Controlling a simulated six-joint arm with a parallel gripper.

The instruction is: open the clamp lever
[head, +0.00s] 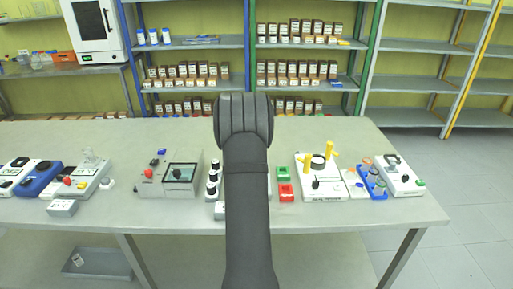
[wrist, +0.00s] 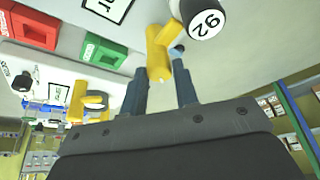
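A yellow lever (wrist: 158,55) shows at the top middle of the wrist view, beside a round white cap with a dark side, marked "92" (wrist: 206,24). My gripper (wrist: 163,72) has its two dark fingers apart. The end of the yellow lever lies between or just beyond the fingertips. I cannot tell whether either finger touches it. In the head view my own arm hides the gripper and this lever. The lever's base is only partly visible.
Right of my arm stand red (head: 286,192) and green (head: 283,174) boxes and a white device with yellow posts (head: 329,150) and a ring. A grey device (head: 170,180) stands further left. The table's front strip is mostly clear.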

